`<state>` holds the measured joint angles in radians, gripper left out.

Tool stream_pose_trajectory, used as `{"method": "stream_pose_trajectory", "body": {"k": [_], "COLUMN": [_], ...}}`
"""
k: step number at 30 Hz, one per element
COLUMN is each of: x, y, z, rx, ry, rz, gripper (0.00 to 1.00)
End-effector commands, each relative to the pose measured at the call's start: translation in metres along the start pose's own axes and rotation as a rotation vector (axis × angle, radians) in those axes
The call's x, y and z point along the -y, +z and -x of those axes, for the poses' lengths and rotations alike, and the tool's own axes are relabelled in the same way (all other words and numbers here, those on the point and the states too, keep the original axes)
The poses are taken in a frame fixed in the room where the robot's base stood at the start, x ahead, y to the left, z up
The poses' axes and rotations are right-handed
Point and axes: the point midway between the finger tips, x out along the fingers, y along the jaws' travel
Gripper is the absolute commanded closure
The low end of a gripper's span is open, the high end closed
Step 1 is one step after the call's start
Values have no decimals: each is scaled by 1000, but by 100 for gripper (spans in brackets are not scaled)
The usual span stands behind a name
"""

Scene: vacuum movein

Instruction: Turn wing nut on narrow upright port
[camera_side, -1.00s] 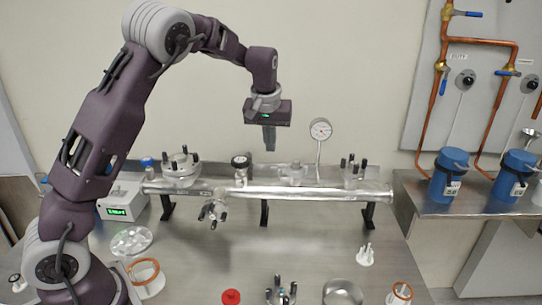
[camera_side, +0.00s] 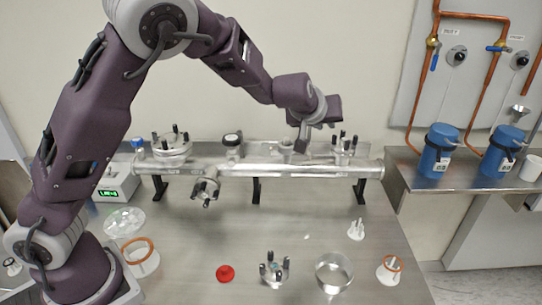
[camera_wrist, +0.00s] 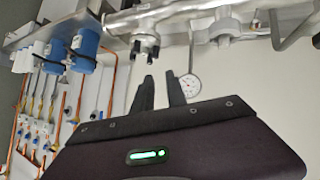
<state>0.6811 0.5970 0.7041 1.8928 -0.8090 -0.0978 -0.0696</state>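A metal pipe manifold (camera_side: 265,171) runs across the bench on black supports. A narrow upright port (camera_side: 285,147) stands on it right of the middle, just left of my fingers; a wing nut on it is too small to make out. A wider port with black knobs (camera_side: 345,147) stands further right; a similar knobbed flange (camera_wrist: 146,44) shows in the wrist view. My gripper (camera_side: 302,146) is above and behind the pipe, tilted, fingers pointing down. In the wrist view its fingers (camera_wrist: 159,77) are apart with nothing between them.
A black-topped port (camera_side: 232,140) and a wide knobbed flange (camera_side: 172,146) stand further left on the pipe. A dial gauge (camera_wrist: 190,85) is close beyond my fingers. Blue canisters (camera_side: 437,150) stand on the right shelf.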

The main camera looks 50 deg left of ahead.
Motion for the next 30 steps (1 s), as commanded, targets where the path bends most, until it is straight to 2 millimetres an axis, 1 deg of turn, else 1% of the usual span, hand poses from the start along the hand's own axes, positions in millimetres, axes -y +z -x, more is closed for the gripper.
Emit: {"method": "stream_pose_trajectory", "body": {"k": [1,2,5,8,11,15,18,20,21,24,26,27,30], "x": [5,10,36,64,90,107,117,123,128,134,137,138,143], "y": [8,9,6,-3,-14,27,57,74,86,105,108,106,94], "z": [7,12,38,75,122,87,62,49,39,24,18,14,1], "rx": [-72,-129,-318,-503,-689,-699,-698,-697,-695,-695,-696,-696,-696], "ry": [-25,-45,-132,-228,-330,-339,-335,-334,-334,-331,-332,-333,-334], "rz": [-10,-15,-50,-109,-191,-200,-196,-192,-192,-186,-182,-181,-178], "gripper": [83,83,83,83,83,83,83,83,83,83,83,83,83]}}
